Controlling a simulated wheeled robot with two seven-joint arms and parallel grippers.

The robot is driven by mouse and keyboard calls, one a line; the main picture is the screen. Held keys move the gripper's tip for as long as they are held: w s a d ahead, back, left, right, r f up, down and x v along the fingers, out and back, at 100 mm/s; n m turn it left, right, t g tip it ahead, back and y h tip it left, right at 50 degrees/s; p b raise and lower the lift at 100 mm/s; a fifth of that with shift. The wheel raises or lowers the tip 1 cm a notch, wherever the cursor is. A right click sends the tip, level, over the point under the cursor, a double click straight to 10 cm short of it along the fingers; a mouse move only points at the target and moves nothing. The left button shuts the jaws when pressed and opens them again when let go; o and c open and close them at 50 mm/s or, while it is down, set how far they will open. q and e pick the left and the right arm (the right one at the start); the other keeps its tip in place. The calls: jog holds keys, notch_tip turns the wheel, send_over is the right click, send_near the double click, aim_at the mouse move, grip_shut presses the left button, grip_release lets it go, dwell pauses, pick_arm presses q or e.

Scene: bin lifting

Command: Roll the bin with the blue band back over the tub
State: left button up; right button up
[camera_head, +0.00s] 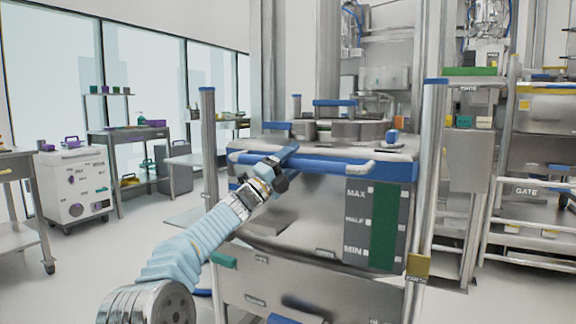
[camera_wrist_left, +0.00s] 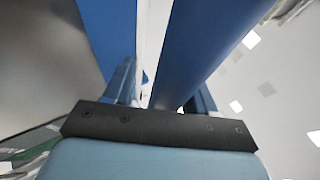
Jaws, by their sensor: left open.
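The steel bin (camera_head: 285,215) with the blue band (camera_head: 325,166) stands between two upright posts. Its front carries a gauge marked MAX, HALF and MIN. My left gripper (camera_head: 283,163) is at the left part of the band, by a blue handle bar. In the left wrist view the open jaws (camera_wrist_left: 160,92) have a blue bar (camera_wrist_left: 215,40) close by at the right finger, with a blue surface (camera_wrist_left: 108,30) at the left. I cannot tell whether they touch. My right gripper is out of view. I cannot clearly pick out the tub.
A post (camera_head: 209,150) with a blue cap stands left of the bin, and another post (camera_head: 428,170) right of it. A rack marked GATE (camera_head: 525,191) is at the right. A white cabinet (camera_head: 78,190) and benches stand at the left, with open floor between.

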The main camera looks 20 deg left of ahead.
pick_arm(q)
jog(key=shift+s+a+f, duration=0.2)
jog(key=shift+s+f, duration=0.05)
jog(key=shift+s, duration=0.1)
jog(key=b+v, duration=0.3)
jog(key=v, duration=0.9)
jog(key=shift+s+a+f+b, duration=0.2)
jog(key=shift+s+b, duration=0.1)
jog(key=shift+b, duration=0.1)
